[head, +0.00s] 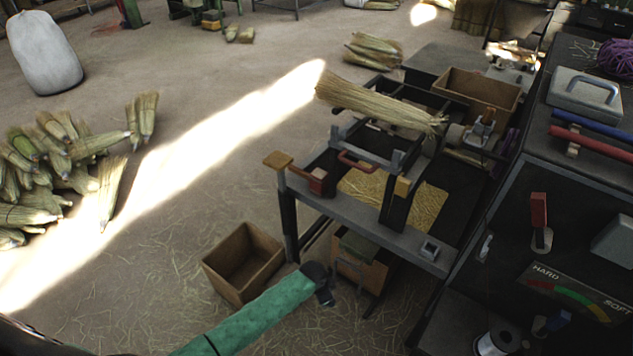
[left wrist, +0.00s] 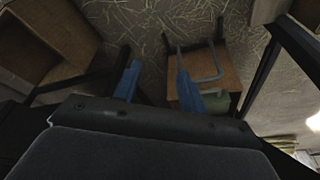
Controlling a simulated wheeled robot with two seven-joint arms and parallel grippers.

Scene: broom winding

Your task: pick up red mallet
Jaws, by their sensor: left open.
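A small dark red block (head: 314,182) sits near the left end of the grey workbench (head: 380,236); it may be the red mallet, but its handle is not clear to me. My left gripper (head: 326,292) is low in front of the bench, below and apart from the red block. In the left wrist view its two blue fingers (left wrist: 158,75) are spread with nothing held between them. No red mallet shows in that view. My right gripper is in neither view.
A wooden box (head: 243,262) stands on the floor left of my left gripper. A wooden stool or crate (head: 362,264) is under the bench, close to it. A broom bundle (head: 375,100) lies across the bench. A black control cabinet (head: 500,265) blocks the right.

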